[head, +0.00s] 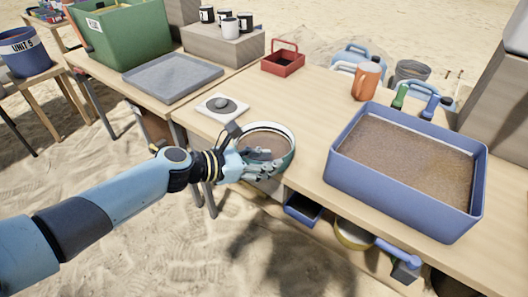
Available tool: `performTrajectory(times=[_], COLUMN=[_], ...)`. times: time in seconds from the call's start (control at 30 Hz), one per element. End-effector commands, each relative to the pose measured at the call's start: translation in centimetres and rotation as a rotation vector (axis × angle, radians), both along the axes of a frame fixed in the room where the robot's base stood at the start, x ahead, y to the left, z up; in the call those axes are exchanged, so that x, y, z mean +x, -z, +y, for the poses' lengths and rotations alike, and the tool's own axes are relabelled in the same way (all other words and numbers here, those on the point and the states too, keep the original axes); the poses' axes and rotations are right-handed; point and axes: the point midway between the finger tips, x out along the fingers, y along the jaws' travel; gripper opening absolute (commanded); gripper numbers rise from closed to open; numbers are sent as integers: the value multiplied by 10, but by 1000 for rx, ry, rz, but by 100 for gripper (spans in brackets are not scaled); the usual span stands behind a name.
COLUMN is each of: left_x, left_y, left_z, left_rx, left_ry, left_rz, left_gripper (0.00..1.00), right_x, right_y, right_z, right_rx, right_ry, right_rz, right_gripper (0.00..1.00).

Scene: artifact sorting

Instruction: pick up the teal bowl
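The teal bowl (290,158) is round, with a pale rim and a brownish inside, at the near edge of the wooden table, left of the blue tray. My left gripper (250,160) is at the bowl's near left side, with its fingers against or just in front of the outer wall. They hide part of the bowl's near side. Whether the fingers grip the bowl or only rest beside it cannot be told. My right gripper is not in view.
A blue tray (337,165) of brown soil fills the table's right side. A small scale (222,107) stands behind the bowl on the left. A red caddy (283,63) and an orange jug (366,82) stand farther back. The table's middle is clear.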

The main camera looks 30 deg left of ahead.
Motion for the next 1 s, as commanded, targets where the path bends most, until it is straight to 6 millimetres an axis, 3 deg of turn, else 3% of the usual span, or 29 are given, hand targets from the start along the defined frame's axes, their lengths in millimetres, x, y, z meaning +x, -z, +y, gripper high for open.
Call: performTrajectory(times=[0.2, 0.5, 0.77, 1.0], left_x=[28, 33, 33, 33], left_y=[14, 15, 15, 15], left_z=[-15, -18, -18, -17], left_rx=[0, 1, 1, 2], left_ry=[0, 0, 0, 1], left_rz=[-1, 0, 0, -1], left_gripper=[31, 31, 0, 0], right_x=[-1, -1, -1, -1], right_y=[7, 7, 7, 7], right_z=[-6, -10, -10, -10], right_rx=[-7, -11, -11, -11], right_ry=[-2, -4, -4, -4], right_rz=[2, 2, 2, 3], right_gripper=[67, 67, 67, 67])
